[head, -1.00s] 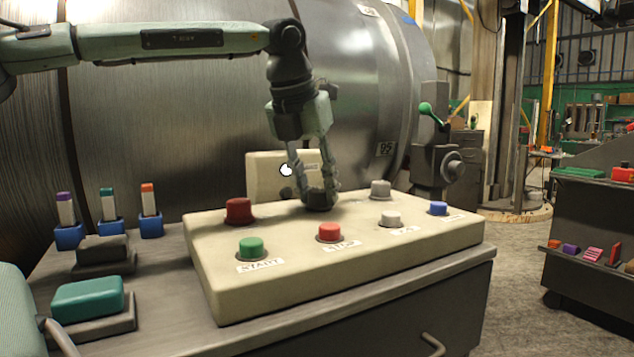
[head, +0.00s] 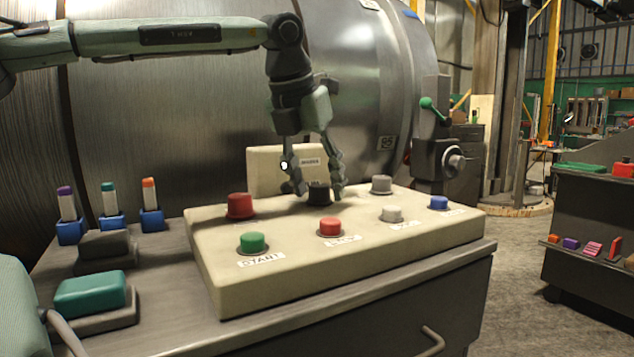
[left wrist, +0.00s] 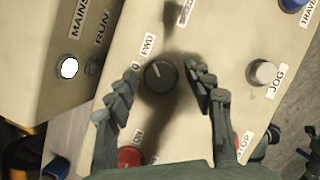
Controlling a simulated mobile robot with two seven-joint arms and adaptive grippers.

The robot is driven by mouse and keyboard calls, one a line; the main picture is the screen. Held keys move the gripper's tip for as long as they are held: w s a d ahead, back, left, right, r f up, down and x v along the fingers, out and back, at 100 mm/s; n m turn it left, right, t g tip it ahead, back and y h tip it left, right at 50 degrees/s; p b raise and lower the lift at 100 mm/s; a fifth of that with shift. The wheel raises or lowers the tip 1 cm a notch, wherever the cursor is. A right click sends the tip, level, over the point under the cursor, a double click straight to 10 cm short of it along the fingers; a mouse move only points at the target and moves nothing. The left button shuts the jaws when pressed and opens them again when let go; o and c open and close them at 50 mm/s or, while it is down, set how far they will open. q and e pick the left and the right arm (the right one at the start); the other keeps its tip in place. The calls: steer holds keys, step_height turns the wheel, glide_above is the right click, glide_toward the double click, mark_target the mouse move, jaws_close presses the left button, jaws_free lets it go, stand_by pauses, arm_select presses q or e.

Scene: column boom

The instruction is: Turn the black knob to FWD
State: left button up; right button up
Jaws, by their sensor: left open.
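The black knob (head: 319,196) stands at the back middle of the cream control panel (head: 240,290). In the left wrist view the knob (left wrist: 160,75) is round, with a thin light mark on its top. The FWD label (left wrist: 148,44) lies just beyond it, with a 0 label beside that. My left gripper (head: 318,188) points down over the panel, open, with one finger on each side of the knob. In the left wrist view gaps show between both fingers and the knob. My right gripper is out of view.
Red (head: 240,205), green (head: 252,242), smaller red (head: 330,226), white (head: 392,213), grey (head: 381,184) and blue (head: 438,202) buttons surround the knob. A cream box (head: 270,170) with a white lamp stands behind. Blue holders (head: 111,221) stand left.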

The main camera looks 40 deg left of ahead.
arm_select(q)
steer(key=shift+r, duration=0.1)
steer(key=v, duration=1.2)
